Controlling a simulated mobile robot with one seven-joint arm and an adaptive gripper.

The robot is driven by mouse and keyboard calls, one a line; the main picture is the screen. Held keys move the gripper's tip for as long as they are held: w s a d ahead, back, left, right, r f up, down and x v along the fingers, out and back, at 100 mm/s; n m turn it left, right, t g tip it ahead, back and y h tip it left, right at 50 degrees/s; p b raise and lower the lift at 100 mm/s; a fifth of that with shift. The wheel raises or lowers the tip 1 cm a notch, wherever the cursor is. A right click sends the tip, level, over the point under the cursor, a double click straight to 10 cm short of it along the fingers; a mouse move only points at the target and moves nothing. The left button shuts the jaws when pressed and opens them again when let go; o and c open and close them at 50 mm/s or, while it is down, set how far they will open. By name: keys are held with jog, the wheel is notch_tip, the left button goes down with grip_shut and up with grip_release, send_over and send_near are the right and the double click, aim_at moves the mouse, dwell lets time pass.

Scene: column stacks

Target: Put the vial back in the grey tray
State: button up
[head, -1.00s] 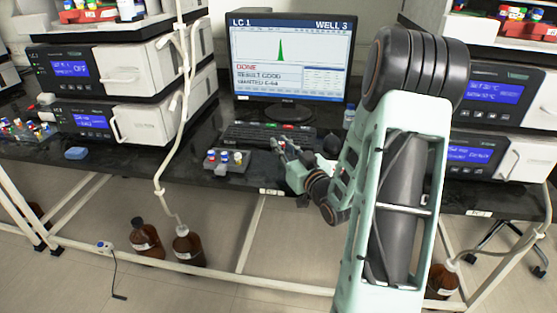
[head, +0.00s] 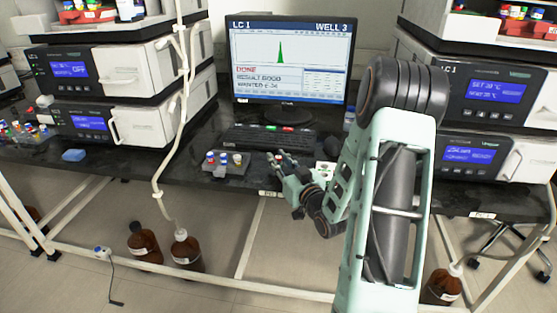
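The small grey tray (head: 228,173) stands near the front edge of the black bench, left of my gripper. Several vials stand in it, with red, blue and pale caps (head: 237,159). My gripper (head: 279,157) is over the bench just right of the tray, apart from it, with its fingers pointing up and away from me. The fingers are small in the head view. I cannot tell whether they are open or shut, or whether a vial is between them.
A keyboard (head: 262,137) and monitor (head: 290,60) stand behind my gripper. Instrument stacks flank the bench, left (head: 140,80) and right (head: 495,120). A white tube (head: 172,120) hangs left of the tray.

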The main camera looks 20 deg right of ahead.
jog(key=shift+o, duration=1.3)
jog(key=shift+r, duration=0.1)
jog(key=shift+s+r+p, duration=0.1)
jog(key=shift+r+p, duration=0.05)
jog(key=shift+p, duration=0.2)
jog(key=s, duration=1.1)
jog(key=shift+s+d, duration=0.2)
jog(key=shift+s, duration=0.2)
